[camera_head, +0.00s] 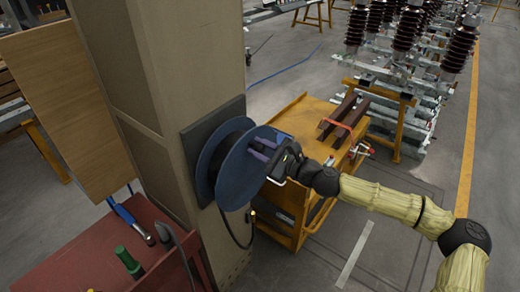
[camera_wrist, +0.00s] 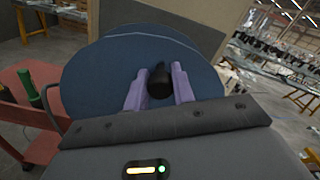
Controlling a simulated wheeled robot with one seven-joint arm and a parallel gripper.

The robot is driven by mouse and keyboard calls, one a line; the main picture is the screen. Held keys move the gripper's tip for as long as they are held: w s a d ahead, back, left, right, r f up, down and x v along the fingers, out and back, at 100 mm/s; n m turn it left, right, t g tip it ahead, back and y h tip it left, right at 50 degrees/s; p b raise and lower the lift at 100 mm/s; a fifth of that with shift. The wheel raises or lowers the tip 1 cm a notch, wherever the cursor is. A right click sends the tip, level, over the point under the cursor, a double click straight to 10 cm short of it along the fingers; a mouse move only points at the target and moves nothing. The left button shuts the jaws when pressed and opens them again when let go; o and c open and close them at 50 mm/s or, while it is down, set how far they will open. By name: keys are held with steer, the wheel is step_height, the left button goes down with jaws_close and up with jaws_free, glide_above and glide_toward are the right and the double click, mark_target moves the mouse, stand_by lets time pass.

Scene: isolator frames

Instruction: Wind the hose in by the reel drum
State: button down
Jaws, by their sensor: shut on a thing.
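The blue reel drum (camera_head: 233,178) is mounted on a dark plate on the side of a tan pillar. Its round blue front disc also fills the middle of the wrist view (camera_wrist: 95,75). The dark hose (camera_head: 232,228) hangs from the drum's underside in a short curve and ends low, near the pillar. My gripper (camera_head: 262,147) is at the disc's upper right. In the wrist view its two purple fingers (camera_wrist: 159,88) are closed on a black knob (camera_wrist: 160,82) that sticks out from the disc.
An orange workbench (camera_head: 290,120) with brown bars is behind my gripper. The tan pillar (camera_head: 150,80) is close to the left. Grey floor is open at the lower right.

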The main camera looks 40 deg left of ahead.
steer(key=shift+f, duration=0.1)
steer(key=c, duration=1.2)
jaws_free()
steer(key=shift+o, duration=0.2)
steer(key=shift+d, duration=0.15)
steer(key=d+b, duration=0.5)
steer(key=d, duration=1.2)
steer(key=shift+s, duration=0.15)
steer(key=shift+d, duration=0.1)
